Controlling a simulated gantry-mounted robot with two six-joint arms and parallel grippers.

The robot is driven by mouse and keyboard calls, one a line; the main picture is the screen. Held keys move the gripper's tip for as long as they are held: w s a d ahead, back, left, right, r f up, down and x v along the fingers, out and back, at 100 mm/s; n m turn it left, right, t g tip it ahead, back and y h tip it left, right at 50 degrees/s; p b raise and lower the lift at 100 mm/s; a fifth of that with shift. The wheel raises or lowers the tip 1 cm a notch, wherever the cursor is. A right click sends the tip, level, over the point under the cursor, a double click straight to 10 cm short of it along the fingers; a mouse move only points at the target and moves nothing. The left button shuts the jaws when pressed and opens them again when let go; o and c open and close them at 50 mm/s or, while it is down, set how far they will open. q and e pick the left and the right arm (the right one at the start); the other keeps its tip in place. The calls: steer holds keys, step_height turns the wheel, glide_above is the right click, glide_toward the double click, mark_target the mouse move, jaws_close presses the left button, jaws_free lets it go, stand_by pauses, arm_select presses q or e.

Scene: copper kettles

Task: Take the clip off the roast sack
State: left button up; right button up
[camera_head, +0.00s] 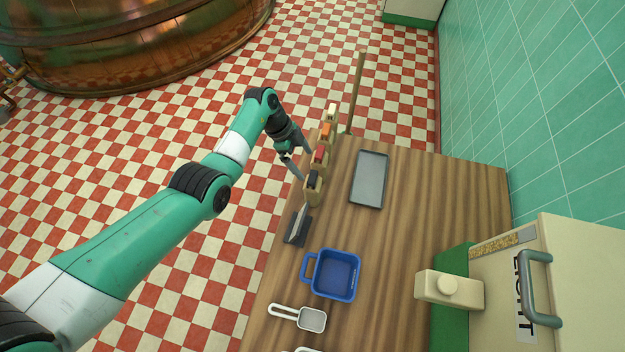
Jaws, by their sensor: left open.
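Several small tan sacks stand in a row along the left edge of the wooden table. Their tops differ: black on the nearest sack (312,184), red on the second sack (318,160), orange on the third sack (325,134), and white on the farthest sack (331,113). These may be clips or labels. I cannot tell which is the roast sack or make out its clip. My left gripper (304,162) is open, with its fingers pointing at the row from the left, close to the black and red tops. Contact cannot be told. My right gripper is out of view.
On the table (410,200) are a grey tray (369,180), a dark holder (297,229), a blue handled tub (335,273) and a white scoop (312,319). A cream machine (575,275) stands at the right, by a green tiled wall (535,90). A copper kettle (130,45) stands back left.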

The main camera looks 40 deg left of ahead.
mark_target(312, 177)
arm_select(q)
steer(key=b+x, duration=0.2)
steer(key=x, duration=0.2)
steer(key=b+x, duration=0.1)
steer(key=x, duration=0.2)
steer(key=shift+s+f+b, duration=0.15)
steer(key=shift+f+b, duration=0.2)
steer(key=shift+f, duration=0.1)
steer(key=c, duration=1.3)
steer(key=shift+r, duration=0.1)
step_height(312, 177, up, 4)
steer(key=p, duration=0.3)
steer(key=s+d+r+p, duration=0.9)
steer(key=s, duration=0.2)
steer(key=r+p, duration=0.3)
steer(key=r, duration=0.1)
steer(key=r+p, duration=0.3)
steer(key=p, duration=0.1)
steer(key=shift+a+r, duration=0.25)
steer(key=shift+r, duration=0.1)
